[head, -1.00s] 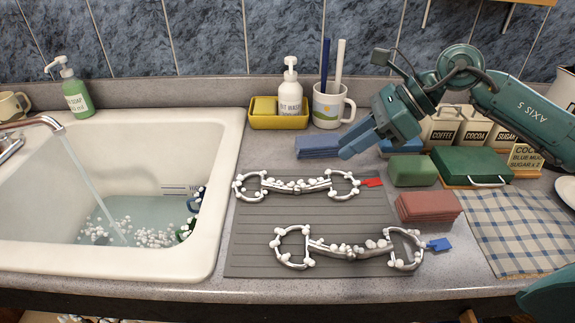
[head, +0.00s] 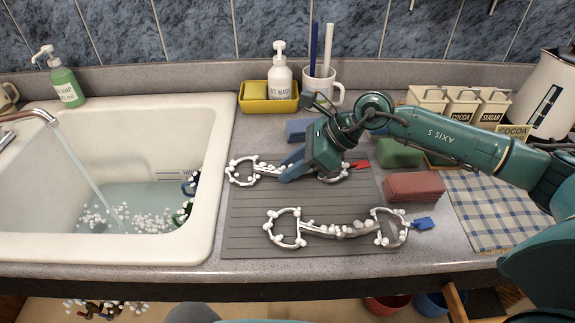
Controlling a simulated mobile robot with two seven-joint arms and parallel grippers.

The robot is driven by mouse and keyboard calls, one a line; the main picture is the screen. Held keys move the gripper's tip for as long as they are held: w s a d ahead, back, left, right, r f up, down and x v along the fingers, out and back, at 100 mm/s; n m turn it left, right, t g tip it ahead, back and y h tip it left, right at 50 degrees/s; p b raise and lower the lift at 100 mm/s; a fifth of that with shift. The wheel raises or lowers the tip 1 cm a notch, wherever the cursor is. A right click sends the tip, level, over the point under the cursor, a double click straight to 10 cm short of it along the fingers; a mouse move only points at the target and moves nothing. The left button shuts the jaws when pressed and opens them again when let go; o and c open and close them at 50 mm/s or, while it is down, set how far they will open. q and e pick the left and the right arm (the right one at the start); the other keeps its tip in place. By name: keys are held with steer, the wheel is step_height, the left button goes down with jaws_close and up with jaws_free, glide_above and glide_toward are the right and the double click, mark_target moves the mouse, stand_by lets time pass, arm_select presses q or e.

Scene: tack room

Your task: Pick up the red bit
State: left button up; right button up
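The red bit (head: 243,172) is a metal bit dotted with white foam, with a red tag (head: 356,164) at its right end. It lies across the back of the grey ridged mat (head: 245,210). My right gripper (head: 288,174) is low over its middle, fingers pointing down and left. The gripper hides part of the mouthpiece and right ring. I cannot tell whether the fingers touch the bit or how far apart they are. A similar foamy bit with a blue tag (head: 339,231) lies nearer the front of the mat. My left gripper is out of view.
A sink (head: 225,140) with running water is at left. Behind the mat stand a yellow tray (head: 268,106), a pump bottle (head: 280,80) and a mug (head: 321,88). Red cloths (head: 414,187), green sponge (head: 398,153) and a checked towel (head: 490,205) are at right.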

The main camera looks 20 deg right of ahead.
steer(key=shift+f, duration=0.1)
jaws_close()
stand_by(0.5)
